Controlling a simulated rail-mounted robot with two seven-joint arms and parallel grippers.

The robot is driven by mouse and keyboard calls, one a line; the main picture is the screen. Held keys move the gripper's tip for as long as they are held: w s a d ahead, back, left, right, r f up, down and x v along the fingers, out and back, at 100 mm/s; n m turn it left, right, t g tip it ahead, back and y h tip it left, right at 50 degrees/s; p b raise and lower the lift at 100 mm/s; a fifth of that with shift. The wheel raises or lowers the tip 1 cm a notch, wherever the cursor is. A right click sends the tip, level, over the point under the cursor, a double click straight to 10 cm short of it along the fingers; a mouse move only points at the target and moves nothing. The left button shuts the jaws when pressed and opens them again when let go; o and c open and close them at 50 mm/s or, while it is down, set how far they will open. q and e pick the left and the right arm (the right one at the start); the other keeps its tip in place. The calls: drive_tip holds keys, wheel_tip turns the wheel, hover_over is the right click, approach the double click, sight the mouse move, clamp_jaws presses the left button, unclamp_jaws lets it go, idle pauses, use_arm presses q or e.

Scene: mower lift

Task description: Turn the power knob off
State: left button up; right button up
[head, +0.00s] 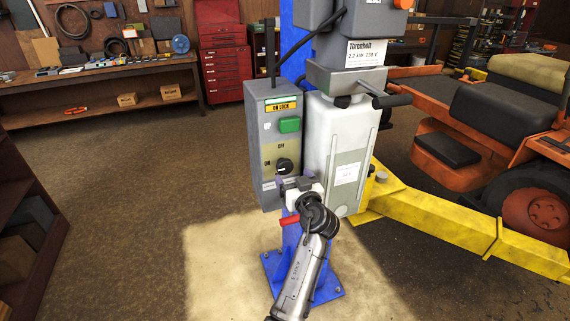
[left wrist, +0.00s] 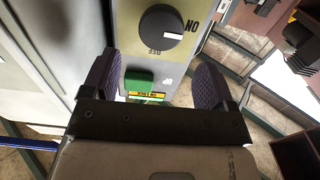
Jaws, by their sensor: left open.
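The power knob (head: 284,165) is a round black knob low on the front of the grey control box (head: 257,115). In the left wrist view the knob (left wrist: 160,25) shows at the top. Its white mark sits at the lower right of its face, in the area between the "ON" print at the right and the "OFF" print below. My left gripper (head: 297,184) is just below the knob in the head view. In the left wrist view the left gripper (left wrist: 152,78) is open, with two dark ribbed fingers apart and nothing held. The right gripper is not in view.
A green button (head: 289,124) sits above the knob, under a yellow label (head: 280,107). A white unit (head: 338,135) on the blue column stands close to the right of the box. A yellow lift arm (head: 455,225) reaches right beneath an orange mower. Floor left of the box is clear.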

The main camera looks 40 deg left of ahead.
sight(286, 166)
use_arm(q)
drive_tip(key=x, duration=0.7)
drive_tip(key=shift+a, duration=0.2)
drive_tip(key=c, duration=0.9)
